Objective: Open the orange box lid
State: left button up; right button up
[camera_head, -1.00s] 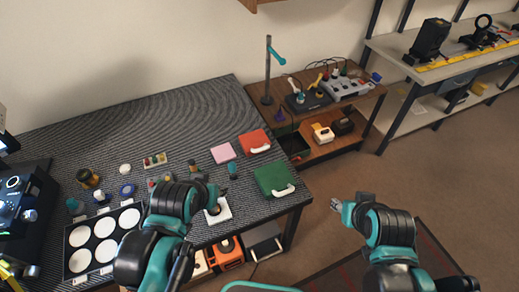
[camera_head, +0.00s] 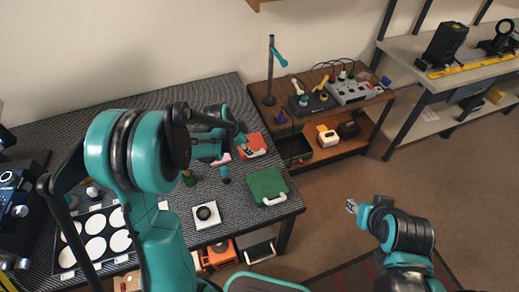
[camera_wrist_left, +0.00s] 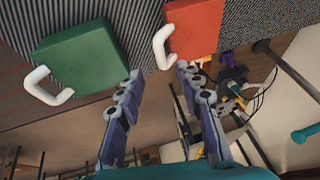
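The orange box (camera_head: 257,140) lies near the back right part of the black table, its white handle on the front edge. My left gripper (camera_head: 243,146) reaches over the table from the left and partly covers the box. In the left wrist view the orange box (camera_wrist_left: 204,22) and its white handle (camera_wrist_left: 160,48) are just beyond the fingertips. The left gripper (camera_wrist_left: 160,72) is open and empty, with the handle apart from the fingers. The lid looks closed. My right gripper (camera_head: 353,206) is over the floor at right; its finger opening is too small to judge.
A green box (camera_head: 266,183) with a white handle sits in front of the orange box, and also shows in the left wrist view (camera_wrist_left: 82,52). A brown shelf (camera_head: 330,150) with devices stands to the right.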

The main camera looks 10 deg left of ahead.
pick_arm(q)
jog(key=b+x, duration=0.2)
jog(key=x, duration=0.6)
jog(key=shift+w+d+b, duration=0.1)
jog(key=shift+b, duration=0.25)
grip_shut()
